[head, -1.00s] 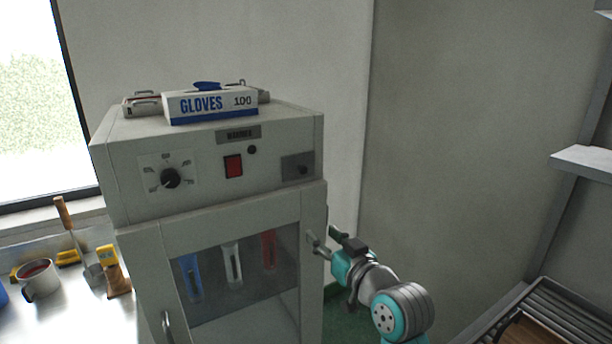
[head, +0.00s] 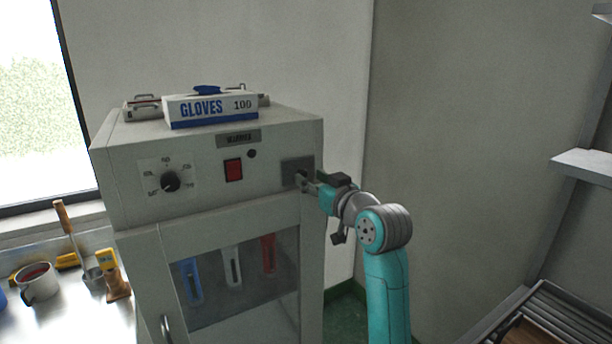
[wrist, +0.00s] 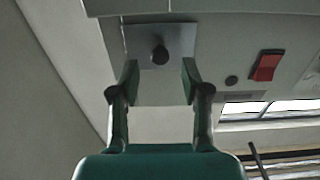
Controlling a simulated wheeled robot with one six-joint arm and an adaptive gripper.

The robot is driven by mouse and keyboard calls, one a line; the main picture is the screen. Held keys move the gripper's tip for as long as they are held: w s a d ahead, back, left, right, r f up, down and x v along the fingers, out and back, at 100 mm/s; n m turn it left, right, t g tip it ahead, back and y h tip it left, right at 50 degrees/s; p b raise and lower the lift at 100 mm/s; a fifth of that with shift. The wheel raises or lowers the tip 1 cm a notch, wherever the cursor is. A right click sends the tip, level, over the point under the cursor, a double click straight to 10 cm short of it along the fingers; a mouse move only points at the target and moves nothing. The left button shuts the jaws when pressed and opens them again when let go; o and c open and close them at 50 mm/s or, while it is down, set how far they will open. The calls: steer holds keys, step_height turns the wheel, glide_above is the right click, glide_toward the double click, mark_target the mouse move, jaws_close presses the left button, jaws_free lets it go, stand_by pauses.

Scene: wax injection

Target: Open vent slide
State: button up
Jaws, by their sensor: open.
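The vent slide is a dark grey plate (head: 290,170) at the right end of the warmer's upper front panel. In the wrist view the plate (wrist: 178,40) looks lighter, with a round dark knob (wrist: 160,54) standing out from it. My gripper (head: 304,179) is at the plate's right part and hides the knob in the head view. In the wrist view my gripper (wrist: 160,82) is open, with one finger to each side of the knob's line. The fingertips appear a little short of the knob, and I see no contact.
The warmer (head: 215,155) carries a dial (head: 170,181), a red switch (head: 233,170) and a glove box (head: 211,108) on top. Its windowed door (head: 235,270) is below. A mug (head: 39,282) and tools stand on the bench at left. Free room lies right of the warmer.

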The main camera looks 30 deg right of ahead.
mark_target(305, 174)
steer(key=shift+w, duration=1.7)
jaws_close()
